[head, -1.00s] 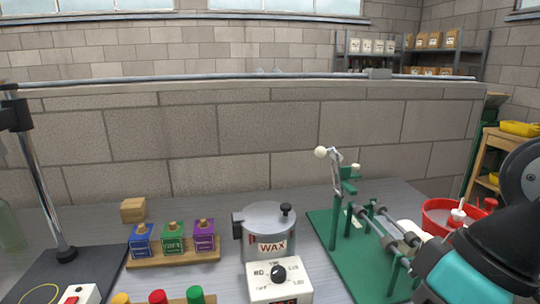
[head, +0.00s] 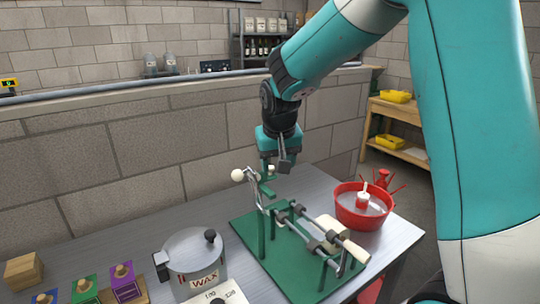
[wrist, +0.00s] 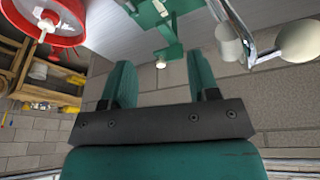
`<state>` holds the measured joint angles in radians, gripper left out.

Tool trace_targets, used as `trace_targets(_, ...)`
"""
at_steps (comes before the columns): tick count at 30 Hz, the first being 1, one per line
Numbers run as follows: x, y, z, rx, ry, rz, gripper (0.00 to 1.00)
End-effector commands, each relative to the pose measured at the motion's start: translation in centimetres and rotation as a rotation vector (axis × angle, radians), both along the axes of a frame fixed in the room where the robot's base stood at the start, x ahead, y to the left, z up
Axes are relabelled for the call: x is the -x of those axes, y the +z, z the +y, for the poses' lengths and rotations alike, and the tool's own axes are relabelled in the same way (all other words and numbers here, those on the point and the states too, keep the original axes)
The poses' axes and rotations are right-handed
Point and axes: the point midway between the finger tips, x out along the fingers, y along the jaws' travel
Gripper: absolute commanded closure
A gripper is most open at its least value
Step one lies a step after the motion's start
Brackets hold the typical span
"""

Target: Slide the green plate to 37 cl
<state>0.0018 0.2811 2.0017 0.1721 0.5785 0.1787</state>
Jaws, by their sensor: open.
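A green device with a flat green base (head: 245,228), a post, rollers and a lever with a white knob (head: 238,175) stands on the grey bench. A small green bracket (head: 267,190) sits by its post; I cannot tell for sure which green part is the plate, and no 37 cl mark is readable. My gripper (head: 277,166) points down just above and behind the post, partly overlapping it. In the wrist view, my gripper (wrist: 163,75) is open and empty. A green part with a pale tip (wrist: 170,50) lies beyond the fingers, apparently untouched.
A grey wax pot (head: 193,262) stands left of the device, with coloured blocks (head: 85,287) further left. A red bowl (head: 348,213) is to the right. A block wall (head: 130,150) runs behind the bench. Wooden shelving (head: 400,125) stands beyond.

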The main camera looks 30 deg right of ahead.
Motion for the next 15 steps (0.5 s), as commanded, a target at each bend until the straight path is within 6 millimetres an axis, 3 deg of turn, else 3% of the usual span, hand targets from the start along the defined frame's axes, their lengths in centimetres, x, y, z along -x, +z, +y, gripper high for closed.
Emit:
trace_targets(3, -4.9, 0.9, -1.6, 0.011, -0.120, -0.027, 0.45)
trace_targets(7, -9.7, 2.1, -3.4, 0.012, -0.270, -0.063, 0.45)
trace_targets(10, -12.2, 2.7, -4.4, 0.005, -0.360, -0.086, 0.45)
trace_targets(15, -14.0, 3.2, -5.2, -0.005, -0.438, -0.106, 0.45)
